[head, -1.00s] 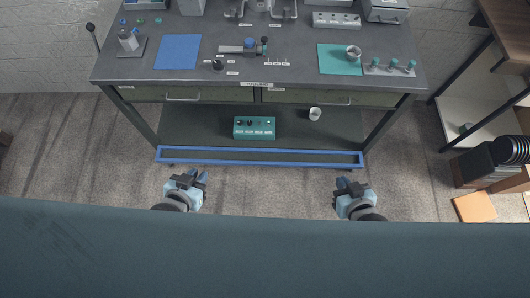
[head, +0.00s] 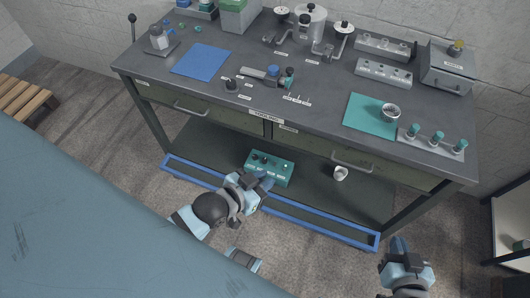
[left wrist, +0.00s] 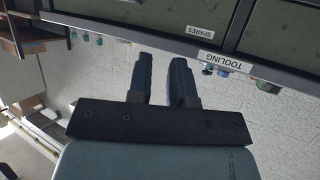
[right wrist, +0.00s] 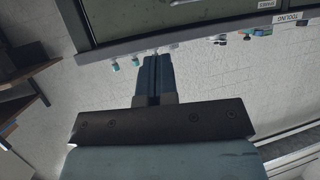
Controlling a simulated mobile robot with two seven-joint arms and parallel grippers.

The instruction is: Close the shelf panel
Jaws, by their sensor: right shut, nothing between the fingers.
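The shelf panel (head: 376,240) is a long, low blue-edged frame along the front of the workbench's lower shelf (head: 215,150). It lies flat and sticks out from the shelf's front edge. My left gripper (head: 265,183) is above the panel's middle, close to the teal control box, and covers part of the frame. I cannot tell whether it touches either one. Its fingers stand apart with nothing between them in the left wrist view (left wrist: 168,80). My right gripper (head: 398,246) is just beyond the panel's right end, its fingers together and empty in the right wrist view (right wrist: 153,78).
On the lower shelf are the teal control box (head: 270,168) and a small metal cup (head: 341,173). Two closed drawers hang under the bench top (head: 300,112). A bench leg (head: 420,210) stands near my right gripper. A white-shelved rack (head: 510,225) is at the right.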

